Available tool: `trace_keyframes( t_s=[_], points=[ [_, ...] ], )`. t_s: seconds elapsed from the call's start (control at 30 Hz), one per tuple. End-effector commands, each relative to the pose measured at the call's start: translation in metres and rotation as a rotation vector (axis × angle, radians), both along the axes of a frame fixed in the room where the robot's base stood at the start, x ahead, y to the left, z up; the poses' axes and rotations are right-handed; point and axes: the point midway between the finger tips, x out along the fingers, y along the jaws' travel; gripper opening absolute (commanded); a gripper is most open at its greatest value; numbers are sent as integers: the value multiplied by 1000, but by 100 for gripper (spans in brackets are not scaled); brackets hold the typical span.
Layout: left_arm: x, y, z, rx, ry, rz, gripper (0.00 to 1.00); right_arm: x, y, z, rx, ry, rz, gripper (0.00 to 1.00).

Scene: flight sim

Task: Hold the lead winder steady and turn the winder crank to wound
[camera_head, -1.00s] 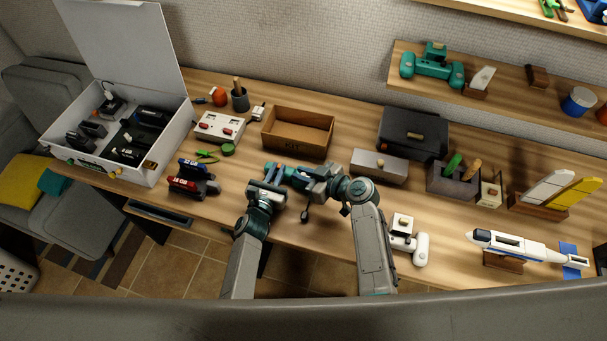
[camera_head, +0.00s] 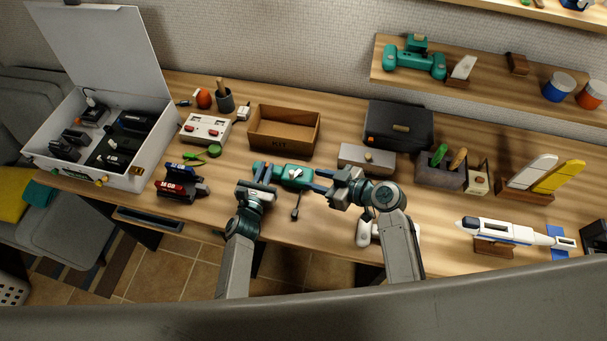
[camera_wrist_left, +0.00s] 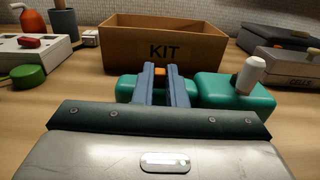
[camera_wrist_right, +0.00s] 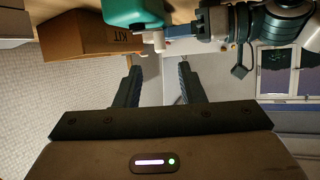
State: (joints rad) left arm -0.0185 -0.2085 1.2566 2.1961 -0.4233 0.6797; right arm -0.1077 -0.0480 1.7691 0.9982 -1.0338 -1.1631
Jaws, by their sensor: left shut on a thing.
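The lead winder (camera_head: 293,177) is a teal block lying on the table's front part, with a pale crank on its top. My left gripper (camera_head: 264,172) is shut on the winder's left part; in the left wrist view (camera_wrist_left: 160,75) its fingers pinch around an orange piece. The white crank knob (camera_wrist_left: 250,74) stands up on the winder's right part, clear of the left fingers. My right gripper (camera_head: 322,182) is open and empty just right of the winder. In the right wrist view, the knob (camera_wrist_right: 155,40) lies beyond the spread fingers (camera_wrist_right: 158,78).
A cardboard KIT box (camera_head: 284,131) stands behind the winder, and a grey box (camera_head: 367,159) at back right. A dark plug-like piece (camera_head: 296,210) lies in front. A white device (camera_head: 364,232) sits near the right forearm. Dark red and blue items (camera_head: 181,185) lie to the left.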

Motion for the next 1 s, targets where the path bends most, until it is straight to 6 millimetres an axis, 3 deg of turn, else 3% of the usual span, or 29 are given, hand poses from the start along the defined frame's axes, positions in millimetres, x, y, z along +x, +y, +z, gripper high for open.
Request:
trace_keyframes(
  t_s=[0.2, 0.6, 0.77, 1.0],
  points=[
    [0, 0, 0, 0, 0, 0, 0, -13, -17, 8, -1, 1, 0, 36],
    [0, 0, 0, 0, 0, 0, 0, -13, -18, 9, -1, 1, 8, 36],
    [0, 0, 0, 0, -1, 0, 0, 0, -17, 2, -18, 6, 105, 36],
    [0, 0, 0, 0, -1, 0, 0, 30, -24, -4, -37, 0, 395, 36]
  ],
)
